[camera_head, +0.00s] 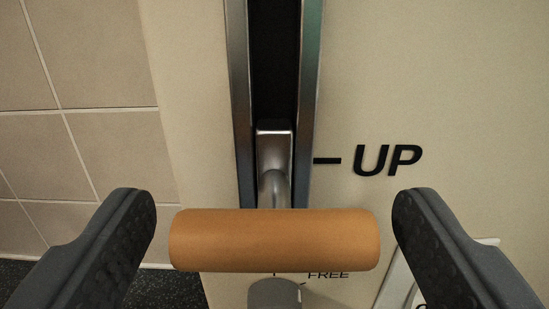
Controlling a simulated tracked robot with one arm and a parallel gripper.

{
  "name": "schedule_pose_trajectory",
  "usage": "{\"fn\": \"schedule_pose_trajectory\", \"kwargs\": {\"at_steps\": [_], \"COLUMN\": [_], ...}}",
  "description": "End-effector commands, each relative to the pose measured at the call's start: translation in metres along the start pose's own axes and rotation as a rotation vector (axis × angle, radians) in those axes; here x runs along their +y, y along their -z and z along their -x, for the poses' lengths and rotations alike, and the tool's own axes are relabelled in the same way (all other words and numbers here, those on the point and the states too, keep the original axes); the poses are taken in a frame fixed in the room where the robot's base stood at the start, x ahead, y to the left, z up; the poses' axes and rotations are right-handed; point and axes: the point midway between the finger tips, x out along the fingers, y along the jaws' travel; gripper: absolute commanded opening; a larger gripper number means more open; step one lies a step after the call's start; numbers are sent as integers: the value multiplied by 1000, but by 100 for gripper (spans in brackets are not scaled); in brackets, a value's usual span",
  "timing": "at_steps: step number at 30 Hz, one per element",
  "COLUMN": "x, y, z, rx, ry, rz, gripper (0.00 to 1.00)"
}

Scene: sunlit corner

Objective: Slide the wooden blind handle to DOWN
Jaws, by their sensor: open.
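The wooden blind handle (274,240) is an orange-brown horizontal cylinder in the lower middle of the view. A metal stem (274,172) joins it to a slider in a dark vertical slot between metal rails (311,90). The slider is level with the black UP label (387,160) and its dash mark. My gripper (274,230) is open, one finger beyond each end of the handle, with a small gap on both sides. The handle hides part of the slot below, and no DOWN label shows.
A beige panel (450,80) carries the rails. Tiled wall (90,70) is at the left, with a dark speckled floor (165,288) below it. Below the handle are a partly hidden FREE label (328,275) and a grey rounded part (274,294). A pale piece (398,275) shows at the lower right.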

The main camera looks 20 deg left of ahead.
Motion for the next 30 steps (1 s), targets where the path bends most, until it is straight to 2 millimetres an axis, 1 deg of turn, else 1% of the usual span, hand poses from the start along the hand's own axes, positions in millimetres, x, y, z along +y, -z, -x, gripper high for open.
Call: {"fn": "schedule_pose_trajectory", "kwargs": {"at_steps": [3, 6, 16, 17, 18, 20, 21, 23, 24, 26, 30], "x": [0, 0, 0, 0, 1, 1, 1, 1, 1, 1, 1], "y": [-2, -1, -1, -1, -1, -1, -1, -1, -1, 0, 9], "z": [-9, -13, -15, -15, -15, -15, -15, -15, -15, -15, -15], "rx": [-2, -2, -2, -2, -2, -2, -2, -2, -2, -2, 0], "ry": [0, 0, 0, 0, 0, -1, -1, -1, -1, -1, -1], "rz": [0, -1, 0, 0, 0, 0, 0, 0, 0, 0, -1], "gripper": [76, 76, 76, 71, 60, 43, 32, 15, 13, 13, 13]}}
